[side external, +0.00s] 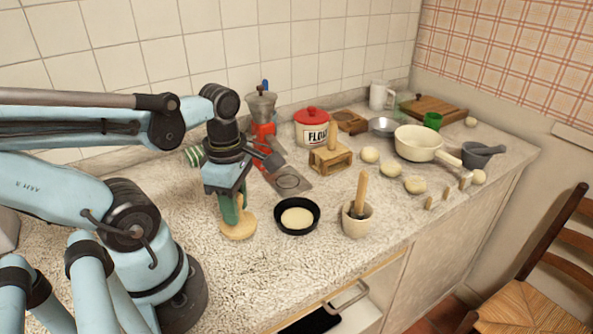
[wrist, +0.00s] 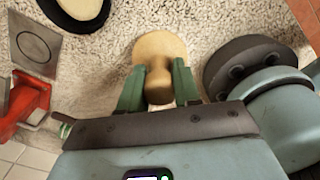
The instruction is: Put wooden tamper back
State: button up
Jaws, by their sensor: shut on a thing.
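The wooden tamper (side external: 238,230) has a pale round base and an upright handle. My gripper (side external: 231,208) is shut on its handle, with the base below the fingers, at or just above the counter; I cannot tell if it touches. In the wrist view the tamper (wrist: 159,50) sits between the green fingers of my gripper (wrist: 158,84). The handle is partly hidden by the fingers in the side view. A black pan (side external: 297,229) with a pale flat dough round (side external: 297,218) stands just right of the tamper.
A beige pot (side external: 357,229) holding a wooden-handled tool stands right of the pan. Behind are a red machine (side external: 262,132), a flat metal plate (side external: 288,181), a wooden stand (side external: 330,160) and a flour tin (side external: 313,134). Dough balls (side external: 391,168) lie further right.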

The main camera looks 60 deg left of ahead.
jog(key=shift+w+a+f, duration=0.1)
jog(key=shift+a+f, duration=0.3)
jog(key=shift+a, duration=0.2)
jog(key=shift+w+a+f, duration=0.1)
jog(key=shift+a+f, duration=0.25)
jog(key=shift+a, duration=0.25)
jog(key=shift+f, duration=2)
jog(key=shift+f, duration=0.1)
jog(key=o, duration=0.9)
jog(key=shift+o, duration=0.2)
